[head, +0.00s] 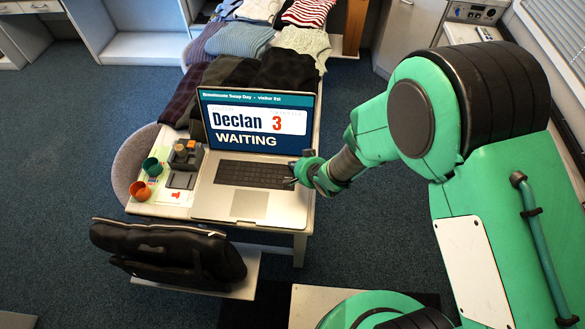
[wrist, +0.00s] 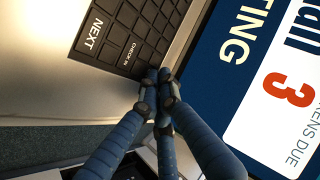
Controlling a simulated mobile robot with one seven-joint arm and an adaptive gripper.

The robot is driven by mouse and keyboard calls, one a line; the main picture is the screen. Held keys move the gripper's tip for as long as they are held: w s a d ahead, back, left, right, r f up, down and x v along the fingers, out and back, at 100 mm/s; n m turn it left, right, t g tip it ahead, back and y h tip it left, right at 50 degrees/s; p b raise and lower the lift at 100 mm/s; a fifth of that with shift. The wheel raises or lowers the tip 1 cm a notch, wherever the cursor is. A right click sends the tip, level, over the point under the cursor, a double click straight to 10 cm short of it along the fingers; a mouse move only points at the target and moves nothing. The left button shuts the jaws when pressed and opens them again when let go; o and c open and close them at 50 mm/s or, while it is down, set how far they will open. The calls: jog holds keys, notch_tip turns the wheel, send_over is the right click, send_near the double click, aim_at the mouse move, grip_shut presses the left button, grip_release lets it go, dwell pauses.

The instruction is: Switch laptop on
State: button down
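The laptop (head: 282,208) stands open on the table. Its screen (head: 240,116) is lit and reads "Declan 3 WAITING". In the wrist view the keyboard (wrist: 135,25) shows keys marked NEXT and CHECK IN, and part of the lit screen (wrist: 235,75) fills the right. My gripper (head: 292,172) is at the right end of the keyboard, near the screen's lower right corner. In the wrist view its fingertips (wrist: 157,92) are drawn together with nothing seen between them. They cover a small patch beside the keyboard. Whether they touch the laptop I cannot tell.
A grey device (head: 186,161) and orange and teal cups (head: 140,190) stand left of the laptop. Folded clothes (head: 240,40) are piled behind it. A black case (head: 165,252) lies in front on a bench. A chair (head: 128,165) is at the table's left.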

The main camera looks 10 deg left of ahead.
jog(key=shift+r, duration=0.15)
jog(key=shift+r+p, duration=0.55)
jog(key=shift+p, duration=0.1)
jog(key=shift+r+p, duration=2)
jog(key=shift+r, duration=0.5)
